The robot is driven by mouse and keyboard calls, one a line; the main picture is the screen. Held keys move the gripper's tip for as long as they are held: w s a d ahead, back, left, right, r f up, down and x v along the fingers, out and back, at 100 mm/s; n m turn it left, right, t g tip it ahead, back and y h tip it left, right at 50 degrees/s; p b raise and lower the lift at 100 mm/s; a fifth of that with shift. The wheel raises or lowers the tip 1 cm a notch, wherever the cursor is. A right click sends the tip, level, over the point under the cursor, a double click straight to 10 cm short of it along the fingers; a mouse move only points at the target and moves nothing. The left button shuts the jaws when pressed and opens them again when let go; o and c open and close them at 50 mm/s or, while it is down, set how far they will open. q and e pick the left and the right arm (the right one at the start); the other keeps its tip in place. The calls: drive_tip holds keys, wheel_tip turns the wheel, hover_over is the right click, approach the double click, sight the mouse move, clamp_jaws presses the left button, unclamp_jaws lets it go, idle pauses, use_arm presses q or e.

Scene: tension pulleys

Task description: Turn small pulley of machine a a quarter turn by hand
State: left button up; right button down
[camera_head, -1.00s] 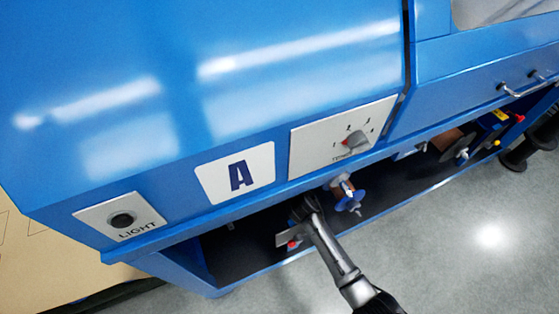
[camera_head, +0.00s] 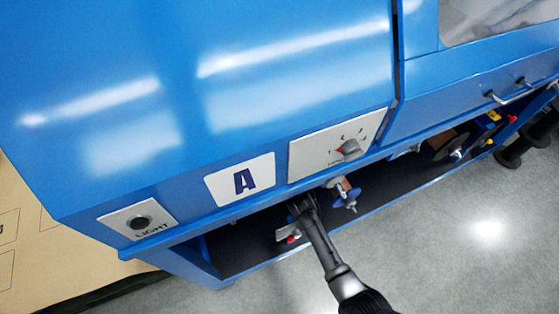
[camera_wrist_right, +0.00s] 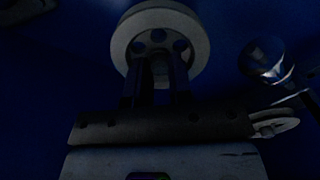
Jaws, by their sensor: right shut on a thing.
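Machine A (camera_head: 110,60) is the blue cabinet with a white "A" plate (camera_head: 240,180). Its low bay (camera_head: 240,250) is open under the front panel. My right gripper (camera_head: 303,204) reaches up into this bay, its tips hard to make out in the shade. In the right wrist view a round grey pulley (camera_wrist_right: 192,22) with holes in its face stands straight ahead. The right gripper's two dark fingers (camera_wrist_right: 158,75) are shut at its hub, on a light grey part; the exact contact is dim. I take this as the small pulley. My left gripper is out of view.
The panel edge runs close above the arm. Grey floor (camera_head: 440,240) is clear in front.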

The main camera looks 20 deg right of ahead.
drive_tip(key=shift+m+p, duration=0.35)
drive_tip(key=shift+m, duration=0.45)
drive_tip(key=c, duration=1)
unclamp_jaws()
drive_tip(key=shift+c, duration=0.2)
drive_tip(key=s+p, duration=0.4)
drive_tip(key=s, duration=1)
drive_tip(key=shift+d+p, duration=0.35)
drive_tip(key=shift+p, duration=0.05)
